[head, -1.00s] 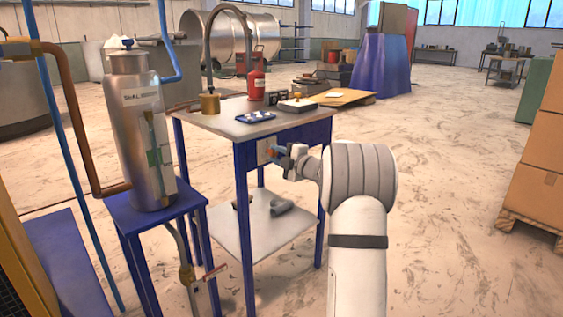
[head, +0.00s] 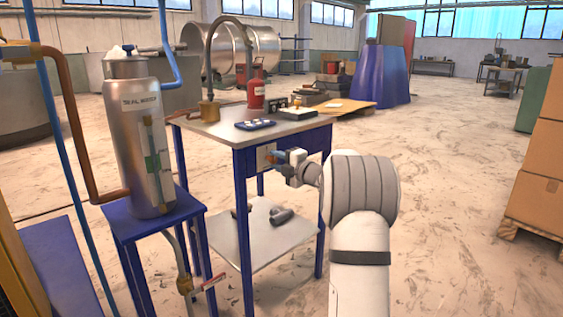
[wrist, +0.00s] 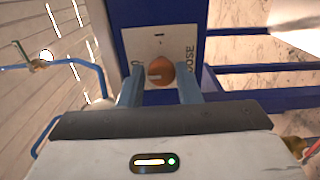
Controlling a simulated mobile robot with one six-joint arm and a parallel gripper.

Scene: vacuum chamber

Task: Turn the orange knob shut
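The round orange knob (wrist: 160,71) sits on a pale plate (wrist: 178,43) on the blue side of a table. The plate carries black lettering, partly hidden; the right side ends in "OSE". A light mark on the knob points left. In the wrist view my gripper (wrist: 159,86) is open, with one blue-grey finger on each side of the knob's lower part. I cannot tell whether the fingers touch it. In the head view my gripper (head: 281,157) is at the plate (head: 264,157) under the tabletop, and the knob is mostly hidden there.
A steel tank (head: 135,130) on a blue stand is to the left. Cardboard boxes (head: 538,190) stand at the right. The floor between is clear.

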